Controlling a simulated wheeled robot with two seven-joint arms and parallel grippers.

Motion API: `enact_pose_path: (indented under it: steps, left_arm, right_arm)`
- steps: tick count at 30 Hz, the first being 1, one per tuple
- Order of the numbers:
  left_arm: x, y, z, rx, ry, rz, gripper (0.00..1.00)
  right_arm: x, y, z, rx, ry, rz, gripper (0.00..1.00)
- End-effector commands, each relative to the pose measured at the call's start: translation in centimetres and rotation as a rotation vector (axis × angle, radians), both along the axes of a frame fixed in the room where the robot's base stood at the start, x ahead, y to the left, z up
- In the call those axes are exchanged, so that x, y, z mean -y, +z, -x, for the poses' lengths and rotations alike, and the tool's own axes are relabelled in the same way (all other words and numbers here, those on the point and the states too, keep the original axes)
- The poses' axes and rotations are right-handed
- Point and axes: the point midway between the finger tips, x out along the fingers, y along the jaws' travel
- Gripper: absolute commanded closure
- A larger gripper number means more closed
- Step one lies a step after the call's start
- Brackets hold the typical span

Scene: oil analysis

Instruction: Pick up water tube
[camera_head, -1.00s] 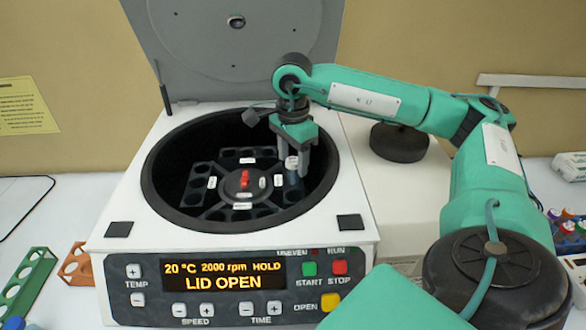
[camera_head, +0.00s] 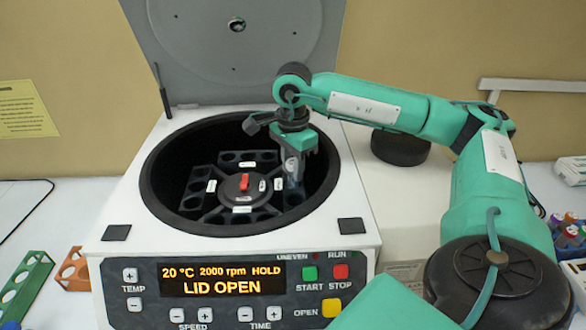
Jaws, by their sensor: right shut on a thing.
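The water tube (camera_head: 291,168) is a small clear tube with a pale top at the right side of the open centrifuge's rotor (camera_head: 214,196). My right gripper (camera_head: 292,160) reaches down into the centrifuge bowl from above and is shut on the tube's upper part. The tube's lower end is hard to make out, so I cannot tell whether it is still in its rotor slot. My left gripper is not in view.
The white centrifuge (camera_head: 110,215) has its grey lid (camera_head: 236,60) raised behind the bowl. Its display (camera_head: 223,280) reads LID OPEN. A green rack (camera_head: 25,280) and an orange rack (camera_head: 73,270) stand at left. Several coloured-cap tubes (camera_head: 568,232) stand at far right.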

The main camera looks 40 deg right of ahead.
Motion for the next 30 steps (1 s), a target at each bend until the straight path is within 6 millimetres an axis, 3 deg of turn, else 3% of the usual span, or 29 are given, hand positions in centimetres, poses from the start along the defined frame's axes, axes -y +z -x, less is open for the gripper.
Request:
enact_pose_path:
  steps: [8,14,21,30]
  left_arm:
    - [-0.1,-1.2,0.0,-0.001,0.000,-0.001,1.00]
    - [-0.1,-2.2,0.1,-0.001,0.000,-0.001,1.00]
    - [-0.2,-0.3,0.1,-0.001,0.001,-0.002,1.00]
    - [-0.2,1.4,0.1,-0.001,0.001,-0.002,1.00]
  right_arm:
    - [0.0,3.6,-0.1,0.005,-0.001,-0.001,0.93]
    - [-0.1,8.2,-0.1,0.007,0.002,-0.002,0.93]
    - [0.0,12.7,0.0,0.005,0.000,0.001,0.93]
    - [0.0,16.8,0.0,0.005,0.000,0.001,0.93]
